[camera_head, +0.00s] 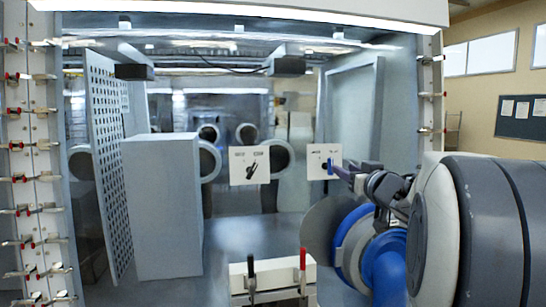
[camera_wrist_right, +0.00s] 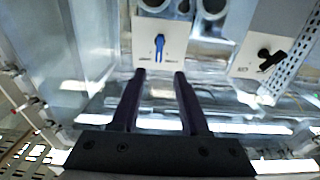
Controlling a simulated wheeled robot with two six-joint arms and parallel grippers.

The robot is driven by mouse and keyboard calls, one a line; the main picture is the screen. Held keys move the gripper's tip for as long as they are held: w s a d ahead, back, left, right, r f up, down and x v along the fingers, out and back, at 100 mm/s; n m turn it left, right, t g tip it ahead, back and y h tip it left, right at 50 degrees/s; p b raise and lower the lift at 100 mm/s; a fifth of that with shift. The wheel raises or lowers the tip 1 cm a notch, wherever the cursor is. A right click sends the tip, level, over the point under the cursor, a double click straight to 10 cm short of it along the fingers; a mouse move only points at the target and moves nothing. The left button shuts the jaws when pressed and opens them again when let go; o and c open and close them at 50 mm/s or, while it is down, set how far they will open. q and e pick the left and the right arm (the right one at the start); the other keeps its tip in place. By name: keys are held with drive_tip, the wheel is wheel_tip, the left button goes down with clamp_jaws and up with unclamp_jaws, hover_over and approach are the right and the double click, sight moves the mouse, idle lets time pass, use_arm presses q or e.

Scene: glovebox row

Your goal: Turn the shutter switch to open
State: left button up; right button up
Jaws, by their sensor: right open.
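A white switch plate with a blue handle (camera_head: 330,167) is right of centre in the head view. The blue handle also shows in the right wrist view (camera_wrist_right: 159,46), centred just beyond the fingertips. A second white plate carries a black handle (camera_head: 252,171), tilted; it is at the right of the wrist view (camera_wrist_right: 270,58). The plate labels are too small to read, so I cannot tell which is the shutter switch. My right gripper (camera_wrist_right: 159,76) is open and empty, its fingers facing the blue handle with a small gap. My left gripper is out of view.
A grey box (camera_head: 162,205) and a perforated panel (camera_head: 104,150) stand at the left. A white block with a black lever (camera_head: 251,273) and a red lever (camera_head: 302,272) stands low in front. Racks of small valves line the left edge.

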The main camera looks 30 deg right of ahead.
sight(332, 161)
drive_tip(key=p+x, duration=0.2)
drive_tip(key=x, duration=0.8)
drive_tip(key=shift+w+r+p, duration=0.15)
drive_tip(key=shift+w+p, duration=0.05)
drive_tip(key=shift+p, duration=0.15)
clamp_jaws()
